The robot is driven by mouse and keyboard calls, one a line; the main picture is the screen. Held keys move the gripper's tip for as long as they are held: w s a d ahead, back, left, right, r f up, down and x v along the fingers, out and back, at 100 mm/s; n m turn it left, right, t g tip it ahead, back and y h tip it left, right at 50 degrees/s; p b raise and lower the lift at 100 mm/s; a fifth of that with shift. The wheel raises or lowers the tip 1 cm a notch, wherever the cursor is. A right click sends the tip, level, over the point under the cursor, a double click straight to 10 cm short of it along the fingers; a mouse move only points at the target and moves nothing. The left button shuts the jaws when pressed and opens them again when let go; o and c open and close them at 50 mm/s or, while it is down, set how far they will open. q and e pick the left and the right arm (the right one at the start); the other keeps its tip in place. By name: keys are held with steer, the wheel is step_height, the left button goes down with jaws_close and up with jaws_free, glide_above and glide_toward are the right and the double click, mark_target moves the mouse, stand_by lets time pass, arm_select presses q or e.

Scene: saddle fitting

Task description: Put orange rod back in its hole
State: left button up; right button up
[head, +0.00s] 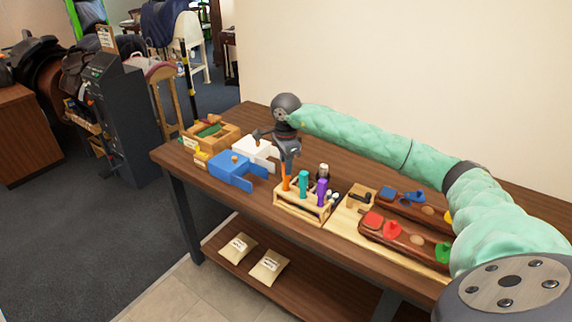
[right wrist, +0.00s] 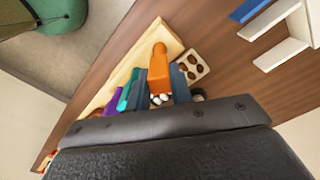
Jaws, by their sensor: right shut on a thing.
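The orange rod (head: 287,184) stands nearly upright at the left end of the pale wooden rack (head: 302,213). My right gripper (head: 287,162) comes down from above and is shut on the rod's upper part. In the right wrist view the orange rod (right wrist: 159,70) sits between the two dark fingers (right wrist: 158,88). I cannot tell whether its lower end is in a hole or just above the rack. A teal rod (head: 303,181) and a purple rod (head: 321,191) stand in the rack to the right. My left gripper is not in view.
A blue holder (head: 232,167) and a white one (head: 258,150) stand left of the rack. A dark item with a pale top (head: 323,171) is close behind it. Brown trays with coloured pieces (head: 400,232) lie to the right. The table's front edge (head: 250,212) is near the rack.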

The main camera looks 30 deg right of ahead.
steer(key=shift+f, duration=0.4)
steer(key=o, duration=0.9)
steer(key=shift+r+b, duration=0.1)
steer(key=shift+b, duration=0.2)
